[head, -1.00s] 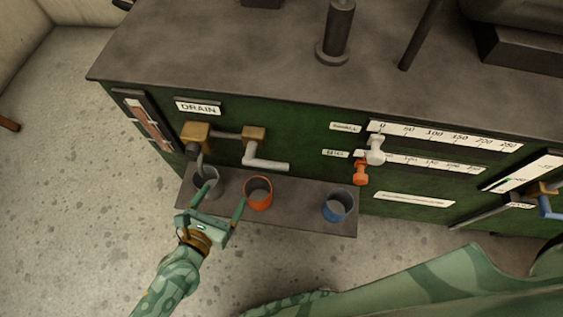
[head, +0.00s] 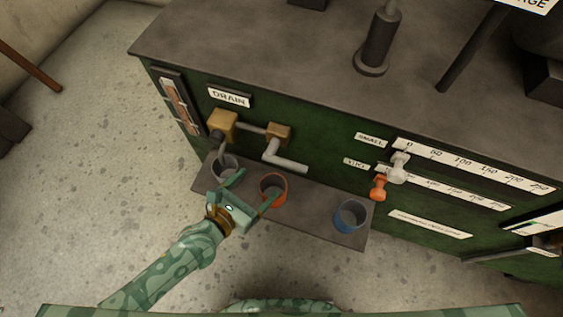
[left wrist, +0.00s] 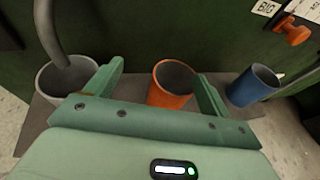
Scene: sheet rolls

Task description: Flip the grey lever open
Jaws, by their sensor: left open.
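The grey lever (head: 288,159) is a bent handle on a brass valve (head: 278,134) below the DRAIN label (head: 229,96). It runs from the valve down and to the right across the green panel. My left gripper (head: 257,184) is open and empty, below the lever and apart from it, at the small shelf of cups. In the left wrist view its two fingers (left wrist: 160,74) are spread, with the orange cup (left wrist: 172,84) appearing between them. The lever does not show in that view. My right gripper is not in view.
A shelf (head: 318,219) holds a grey cup (head: 226,171), the orange-red cup and a blue cup (head: 350,217). A grey spout (left wrist: 54,32) hangs over the grey cup. White and orange knobs (head: 378,188) sit farther right.

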